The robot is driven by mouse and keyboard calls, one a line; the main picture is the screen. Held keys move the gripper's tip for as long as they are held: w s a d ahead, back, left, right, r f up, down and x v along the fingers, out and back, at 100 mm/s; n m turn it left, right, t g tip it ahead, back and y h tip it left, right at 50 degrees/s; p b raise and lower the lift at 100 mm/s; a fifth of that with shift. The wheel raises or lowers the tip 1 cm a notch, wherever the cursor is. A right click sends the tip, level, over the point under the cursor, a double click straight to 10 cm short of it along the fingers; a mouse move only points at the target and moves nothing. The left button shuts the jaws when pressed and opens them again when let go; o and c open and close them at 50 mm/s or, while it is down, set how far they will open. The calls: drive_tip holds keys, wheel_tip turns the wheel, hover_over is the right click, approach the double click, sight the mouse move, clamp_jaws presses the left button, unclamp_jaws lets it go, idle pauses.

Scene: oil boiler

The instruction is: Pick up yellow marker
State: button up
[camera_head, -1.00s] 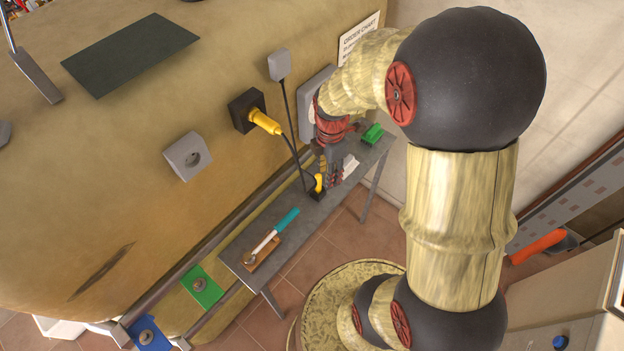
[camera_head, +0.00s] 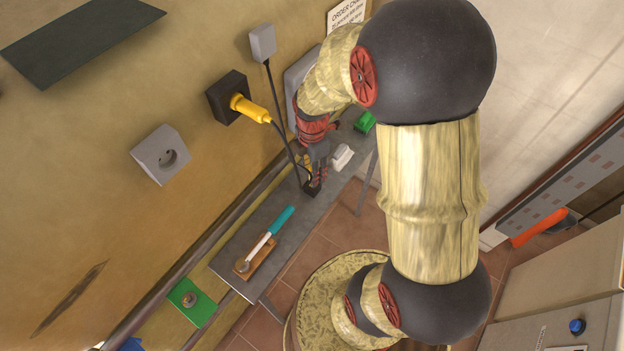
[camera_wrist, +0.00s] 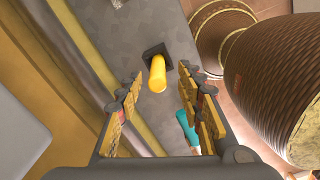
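The yellow marker (camera_wrist: 157,74) stands upright in a small dark square holder (camera_wrist: 153,52) on the grey bench, in the wrist view. My gripper (camera_wrist: 165,82) is open, with one finger on each side of the marker in the picture; gaps show between marker and fingers, and I cannot tell the remaining height. In the head view my gripper (camera_head: 316,168) points down over the dark holder (camera_head: 312,188), and its fingers hide most or all of the marker.
The narrow grey bench (camera_head: 330,197) also carries a teal-handled tool (camera_head: 283,221) on a wooden block, a white object (camera_head: 342,157) and a green object (camera_head: 365,122). A black cable with a yellow plug (camera_head: 250,107) hangs close to my gripper. The tan wall runs alongside.

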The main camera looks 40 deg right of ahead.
wheel_tip(320, 180, down, 5)
drive_tip(key=shift+w+d+r+b, duration=0.1)
drive_tip(key=shift+w+d+b, duration=0.05)
drive_tip(key=shift+b, duration=0.75)
drive_tip(key=shift+c, duration=0.5)
drive_tip(key=c, duration=0.7)
clamp_jaws()
